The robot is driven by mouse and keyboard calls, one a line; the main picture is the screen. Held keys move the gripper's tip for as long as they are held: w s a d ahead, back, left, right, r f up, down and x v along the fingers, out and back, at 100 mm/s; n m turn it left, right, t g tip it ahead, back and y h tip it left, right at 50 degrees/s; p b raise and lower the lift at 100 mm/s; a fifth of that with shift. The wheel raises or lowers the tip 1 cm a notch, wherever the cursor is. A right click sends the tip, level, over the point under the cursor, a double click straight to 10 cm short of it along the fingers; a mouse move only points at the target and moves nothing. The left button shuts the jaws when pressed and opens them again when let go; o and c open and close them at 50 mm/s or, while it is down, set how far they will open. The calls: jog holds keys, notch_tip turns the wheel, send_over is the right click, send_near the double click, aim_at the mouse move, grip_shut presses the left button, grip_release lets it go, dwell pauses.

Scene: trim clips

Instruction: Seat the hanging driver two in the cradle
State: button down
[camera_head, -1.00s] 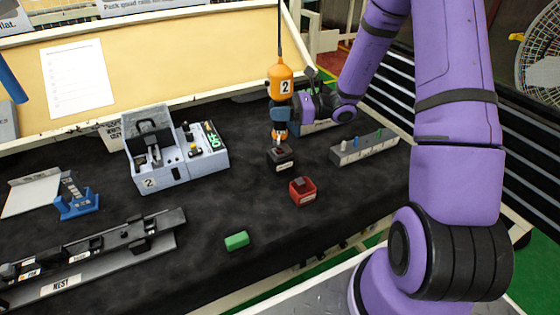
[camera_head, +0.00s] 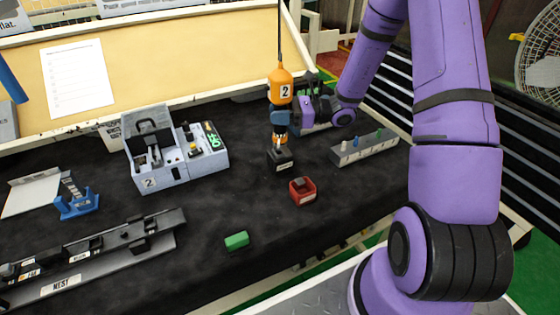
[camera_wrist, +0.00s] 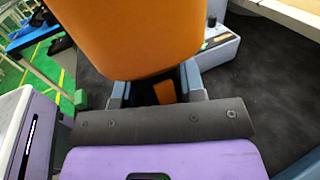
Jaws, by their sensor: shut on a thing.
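Driver two (camera_head: 280,82) is an orange tool with a "2" label. It hangs nearly upright from a dark cord above the bench. My gripper (camera_head: 283,117) is shut on its blue-grey lower body from the right. In the wrist view the orange housing (camera_wrist: 130,35) fills the top, with my gripper's fingers (camera_wrist: 158,92) below it. A small black labelled block (camera_head: 281,162), perhaps the cradle, sits directly under the driver. The driver's lower end is at or just above the block's top; I cannot tell whether they touch. The tip is hard to make out.
A red bin (camera_head: 303,192) stands just in front of the block. A grey rail with pegs (camera_head: 365,148) lies to the right. A grey station (camera_head: 165,172) and blue stand (camera_head: 76,205) are left, a green block (camera_head: 236,241) in front. The bench between is clear.

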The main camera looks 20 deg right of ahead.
jog(key=shift+f, duration=0.65)
dwell(0.3)
grip_release()
jog(key=shift+d, duration=0.1)
dwell(0.7)
jog(key=r+v, duration=0.2)
jog(key=v, duration=0.7)
jog(key=shift+s+d, duration=0.2)
jog(key=shift+d, duration=0.15)
dwell(1.2)
jog(key=shift+r, duration=0.1)
jog(key=v, duration=1)
jog(key=shift+d, duration=0.4)
jog(key=shift+s, duration=0.15)
jog(key=shift+r, duration=0.15)
